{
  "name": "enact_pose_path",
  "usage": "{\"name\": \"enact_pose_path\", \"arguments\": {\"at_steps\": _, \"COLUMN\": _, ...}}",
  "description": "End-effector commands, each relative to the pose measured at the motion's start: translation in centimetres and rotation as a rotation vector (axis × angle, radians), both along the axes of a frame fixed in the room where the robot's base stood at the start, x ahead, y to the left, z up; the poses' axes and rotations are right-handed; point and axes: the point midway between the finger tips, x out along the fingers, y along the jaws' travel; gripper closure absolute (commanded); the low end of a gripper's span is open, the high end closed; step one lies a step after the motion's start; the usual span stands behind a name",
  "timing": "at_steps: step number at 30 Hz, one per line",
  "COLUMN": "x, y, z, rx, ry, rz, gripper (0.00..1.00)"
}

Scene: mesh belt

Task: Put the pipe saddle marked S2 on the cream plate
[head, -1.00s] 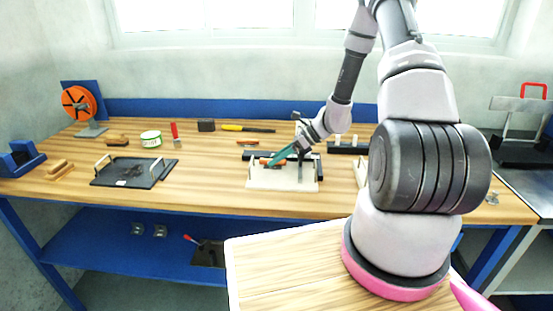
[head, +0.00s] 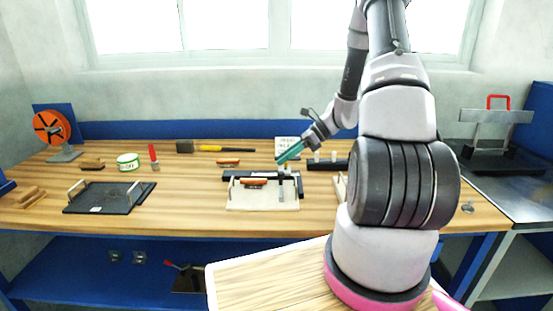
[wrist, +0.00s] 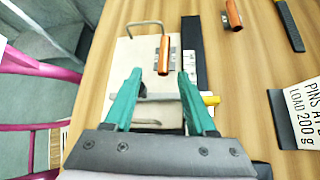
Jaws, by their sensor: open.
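A copper-orange pipe saddle (head: 254,183) with a grey flange lies on the cream plate (head: 262,203). In the wrist view the saddle (wrist: 164,56) lies on the plate (wrist: 128,62), beyond and between my fingertips. I cannot read a mark on it. My gripper (head: 284,158) has teal fingers and hangs above the plate's back right part, clear of the saddle in the head view. In the wrist view my gripper (wrist: 160,75) is open with nothing held. A similar orange piece (head: 228,162) lies behind the plate and also shows in the wrist view (wrist: 233,15).
A black bar (wrist: 193,62) runs along the plate. A white sign (wrist: 303,112) stands beside it. A dark tray (head: 103,198) with handles lies left, near a white-green tin (head: 128,161) and an orange reel (head: 52,128). Bench between tray and plate is clear.

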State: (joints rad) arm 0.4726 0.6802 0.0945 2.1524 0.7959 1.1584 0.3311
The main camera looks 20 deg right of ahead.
Motion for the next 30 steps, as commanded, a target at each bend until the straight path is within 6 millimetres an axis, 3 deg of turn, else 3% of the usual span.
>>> {"name": "enact_pose_path", "arguments": {"at_steps": 5, "x": -0.1, "y": -0.2, "z": 0.6, "rx": -0.008, "ry": -0.010, "rz": 0.012, "gripper": 0.44}}
{"name": "enact_pose_path", "arguments": {"at_steps": 8, "x": -0.4, "y": 0.2, "z": 2.4, "rx": -0.049, "ry": -0.056, "rz": 0.064, "gripper": 0.44}}
{"name": "enact_pose_path", "arguments": {"at_steps": 17, "x": -4.5, "y": 2.7, "z": 13.3, "rx": -0.345, "ry": -0.387, "rz": 0.432, "gripper": 0.44}}
{"name": "enact_pose_path", "arguments": {"at_steps": 24, "x": -9.6, "y": 4.0, "z": 21.0, "rx": -0.612, "ry": -0.675, "rz": 0.725, "gripper": 0.44}}
{"name": "enact_pose_path", "arguments": {"at_steps": 30, "x": -14.5, "y": 4.4, "z": 26.2, "rx": -0.841, "ry": -0.912, "rz": 0.942, "gripper": 0.44}}
